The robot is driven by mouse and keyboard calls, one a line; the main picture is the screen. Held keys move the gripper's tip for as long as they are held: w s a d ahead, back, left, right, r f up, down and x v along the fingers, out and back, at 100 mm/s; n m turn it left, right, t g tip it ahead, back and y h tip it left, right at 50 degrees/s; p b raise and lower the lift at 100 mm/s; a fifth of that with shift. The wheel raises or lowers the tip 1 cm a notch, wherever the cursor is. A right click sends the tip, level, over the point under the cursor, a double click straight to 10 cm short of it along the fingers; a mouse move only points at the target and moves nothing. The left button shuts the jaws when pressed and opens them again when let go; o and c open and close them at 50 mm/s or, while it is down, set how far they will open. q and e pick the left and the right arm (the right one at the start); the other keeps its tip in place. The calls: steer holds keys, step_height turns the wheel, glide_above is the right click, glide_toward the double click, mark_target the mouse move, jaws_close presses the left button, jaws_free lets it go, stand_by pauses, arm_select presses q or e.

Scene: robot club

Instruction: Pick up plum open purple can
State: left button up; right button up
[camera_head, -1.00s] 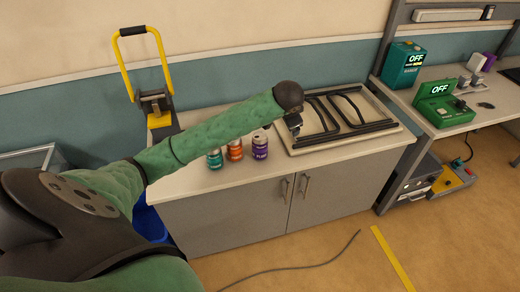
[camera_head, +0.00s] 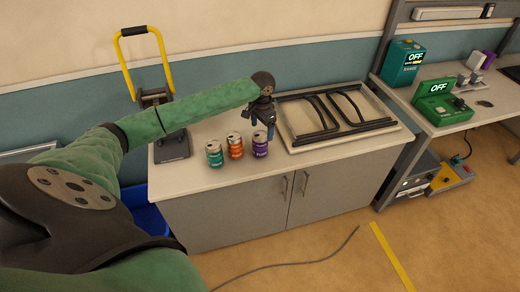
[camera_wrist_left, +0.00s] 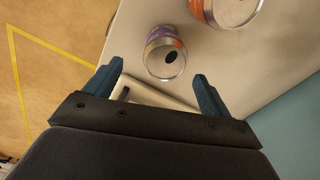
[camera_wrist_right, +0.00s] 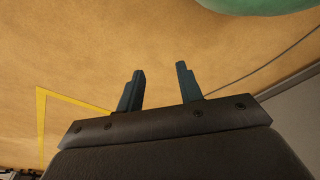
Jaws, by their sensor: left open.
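The purple can (camera_head: 260,146) stands upright on the white counter (camera_head: 215,180), rightmost of three cans, near the front edge. In the left wrist view the purple can (camera_wrist_left: 165,55) shows its silver top with a dark opening, just ahead of the fingertips. My left gripper (camera_head: 265,118) hangs above and just behind the can, fingers apart and empty. In the left wrist view the left gripper (camera_wrist_left: 158,70) has a finger on each side of the can's line, not visibly touching it. My right gripper (camera_wrist_right: 160,70) is open and empty over the floor.
An orange can (camera_head: 235,146) stands close left of the purple one, and a teal can (camera_head: 214,154) left of that. A tray with black bars (camera_head: 340,115) lies to the right. A yellow-handled device (camera_head: 160,110) stands at the counter's left.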

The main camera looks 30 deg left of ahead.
mark_target(260, 134)
arm_select(q)
steer(key=f+p, duration=0.1)
steer(key=f, duration=0.1)
steer(key=f+p, duration=0.1)
steer(key=f, duration=0.1)
steer(key=shift+a, duration=0.4)
steer(key=shift+f+p, duration=0.4)
steer(key=shift+f, duration=0.35)
steer(key=c, duration=1.4)
arm_select(e)
steer(key=s+d+f, duration=0.3)
steer(key=f, duration=0.2)
arm_select(q)
steer(key=shift+o, duration=0.2)
arm_select(e)
steer(key=shift+s+f, duration=0.1)
